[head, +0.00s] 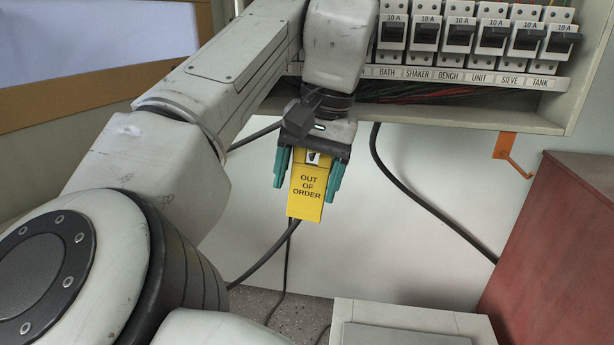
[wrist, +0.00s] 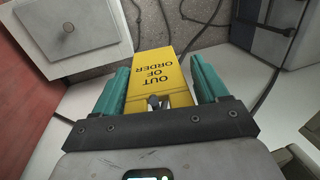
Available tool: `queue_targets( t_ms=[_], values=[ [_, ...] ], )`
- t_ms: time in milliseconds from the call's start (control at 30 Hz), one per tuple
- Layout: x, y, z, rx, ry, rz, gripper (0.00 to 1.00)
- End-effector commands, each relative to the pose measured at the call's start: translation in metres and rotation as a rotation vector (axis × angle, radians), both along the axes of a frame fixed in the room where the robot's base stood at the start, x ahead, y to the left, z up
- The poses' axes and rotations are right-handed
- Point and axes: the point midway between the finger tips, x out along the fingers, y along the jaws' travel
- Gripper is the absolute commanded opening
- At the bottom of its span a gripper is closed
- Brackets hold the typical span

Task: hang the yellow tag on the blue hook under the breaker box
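The yellow tag (head: 306,205) reads "OUT OF ORDER" and hangs in the air below the breaker box (head: 470,75). My gripper (head: 306,190) has its teal fingers on either side of the tag and is shut on it. The tag also shows between the fingers in the wrist view (wrist: 160,68), with a small dark clip or hole near its base. An orange hook (head: 512,155) sticks out under the right part of the box, to the right of my gripper. I see no blue hook in either view; my arm covers the left part of the box.
A red cabinet (head: 560,240) stands at the right. A pale box (head: 410,325) stands at the bottom, below and right of the tag. A black cable (head: 425,205) runs down the wall between tag and cabinet. The wall around the orange hook is mostly clear.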

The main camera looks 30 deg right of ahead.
Motion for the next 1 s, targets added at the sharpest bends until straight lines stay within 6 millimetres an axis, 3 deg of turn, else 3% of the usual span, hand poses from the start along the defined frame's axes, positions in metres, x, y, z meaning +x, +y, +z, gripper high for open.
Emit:
queue_targets(
  t_ms=[167,467,1000],
  values=[
    [0.0,0.0,0.0,0.0,0.0,0.0,0.89],
    [0.0,0.0,0.004,0.002,-0.001,0.0,0.89],
    [-0.008,-0.012,0.069,0.001,0.0,0.001,0.89]
  ],
)
